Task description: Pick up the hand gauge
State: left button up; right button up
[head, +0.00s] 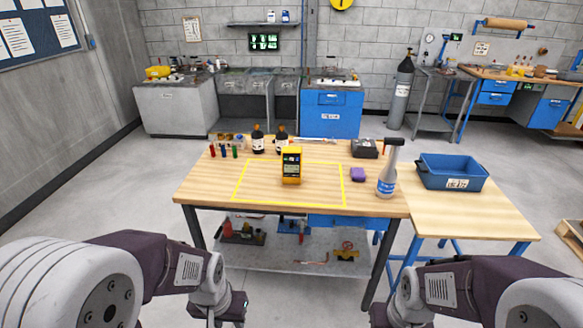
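The hand gauge (291,167) is a yellow handheld device with a dark screen. It stands upright on the wooden workbench (215,192), inside a yellow taped rectangle. My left gripper (231,308) is low at the bottom of the head view, in front of the bench and well apart from the gauge. My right gripper (386,314) is also low in front of the bench, to the right. The fingers of both grippers are mostly cut off by the lower edge, so their opening does not show.
Dark bottles (258,141) and small coloured vials stand behind the gauge to the left. A blue bin (452,172) sits on the side table. The taped area around the gauge is clear.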

aim_at(290, 170)
jog(key=i+j, duration=0.2)
jog(key=i, duration=0.25)
jog(key=i+j, duration=0.2)
jog(key=i, duration=0.3)
jog(key=i+j, duration=0.2)
jog(key=i, duration=0.25)
